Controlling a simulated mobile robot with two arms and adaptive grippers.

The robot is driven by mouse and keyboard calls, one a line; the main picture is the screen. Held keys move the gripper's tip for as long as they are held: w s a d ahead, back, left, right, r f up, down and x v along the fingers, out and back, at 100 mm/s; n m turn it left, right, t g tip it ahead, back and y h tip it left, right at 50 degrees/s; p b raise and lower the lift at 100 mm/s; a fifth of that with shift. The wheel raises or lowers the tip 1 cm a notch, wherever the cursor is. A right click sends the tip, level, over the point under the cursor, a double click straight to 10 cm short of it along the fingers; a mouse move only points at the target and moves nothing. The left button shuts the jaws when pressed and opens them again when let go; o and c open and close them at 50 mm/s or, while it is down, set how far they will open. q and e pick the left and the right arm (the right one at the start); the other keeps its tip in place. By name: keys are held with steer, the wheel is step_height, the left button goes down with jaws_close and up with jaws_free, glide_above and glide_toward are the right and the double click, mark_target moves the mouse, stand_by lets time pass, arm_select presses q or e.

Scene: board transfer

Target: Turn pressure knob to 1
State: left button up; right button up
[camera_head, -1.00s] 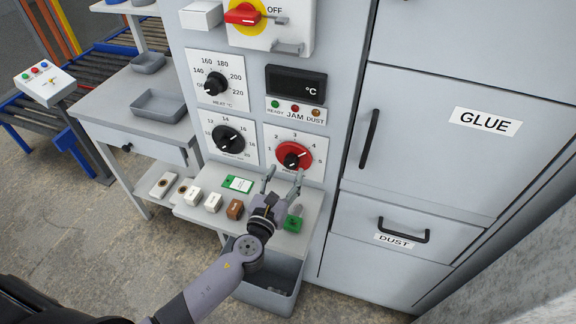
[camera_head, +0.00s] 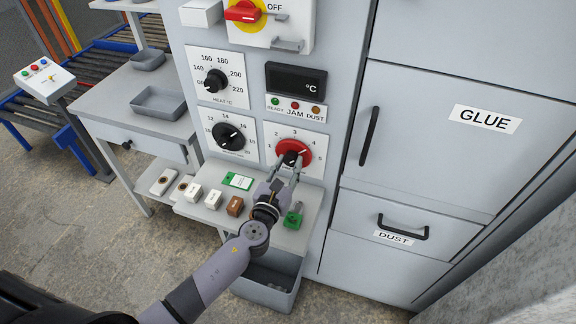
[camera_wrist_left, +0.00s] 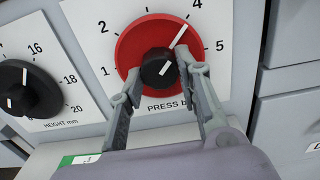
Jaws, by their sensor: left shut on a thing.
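The pressure knob (camera_head: 292,145) is a red disc with a black centre on a white plate, low on the grey machine front. It also shows in the left wrist view (camera_wrist_left: 131,47), where its white pointer line aims near the 4 on a scale from 1 to 5. My left gripper (camera_head: 290,164) is at this knob. In the left wrist view its two grey fingers (camera_wrist_left: 166,73) are on either side of the black centre and shut on it. My right gripper is not in view.
The black height knob (camera_head: 228,137) is left of the pressure knob, with the heat knob (camera_head: 215,81) above it. A shelf (camera_head: 262,229) below carries several small blocks. A handled dust drawer (camera_head: 403,228) is to the right.

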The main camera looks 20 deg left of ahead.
arm_select(q)
steer(key=c, duration=0.4)
